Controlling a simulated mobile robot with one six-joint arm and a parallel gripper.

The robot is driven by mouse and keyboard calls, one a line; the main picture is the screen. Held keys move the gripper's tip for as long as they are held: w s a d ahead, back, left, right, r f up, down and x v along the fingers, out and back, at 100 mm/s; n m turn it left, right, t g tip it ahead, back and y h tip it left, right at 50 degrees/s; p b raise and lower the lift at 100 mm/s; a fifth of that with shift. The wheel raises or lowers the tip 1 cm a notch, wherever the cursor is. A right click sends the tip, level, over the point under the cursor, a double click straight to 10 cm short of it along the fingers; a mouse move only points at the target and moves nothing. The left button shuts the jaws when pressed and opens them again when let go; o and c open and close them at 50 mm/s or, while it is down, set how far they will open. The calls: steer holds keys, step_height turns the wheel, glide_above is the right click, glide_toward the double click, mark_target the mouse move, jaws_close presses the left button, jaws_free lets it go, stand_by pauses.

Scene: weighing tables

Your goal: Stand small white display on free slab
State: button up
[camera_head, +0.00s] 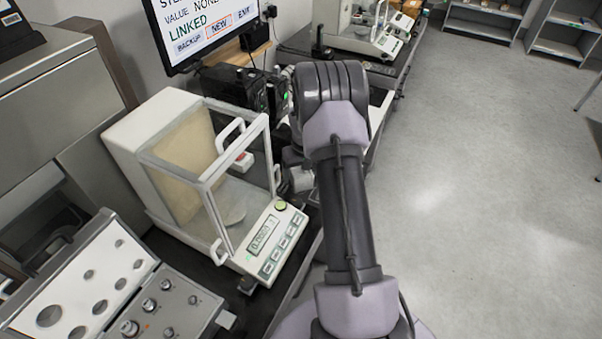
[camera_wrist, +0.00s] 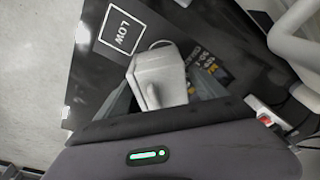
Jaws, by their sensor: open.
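A small white boxy thing (camera_wrist: 160,75), which looks like the small white display, shows in the middle of the wrist view. It stands on a dark surface (camera_wrist: 88,85) close to a square marked "LOW" (camera_wrist: 121,29). My gripper (camera_wrist: 163,92) is open, with its dark fingers to either side of the white thing; I cannot tell whether they touch it. In the head view my arm hides most of that spot, and a pale piece (camera_head: 301,179) shows beside it. I cannot make out which slab is free.
A glass-sided balance (camera_head: 262,250) stands left of my arm. A case of weights (camera_head: 150,310) lies at the lower left. A monitor (camera_head: 210,25) stands behind. Another balance (camera_head: 365,40) sits on the far table.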

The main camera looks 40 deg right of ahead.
mark_target(303, 173)
step_height(303, 173, up, 12)
steer(key=s+p, duration=0.1)
steer(key=p, duration=0.2)
steer(key=shift+s+a, duration=0.3)
steer(key=shift+s, duration=0.1)
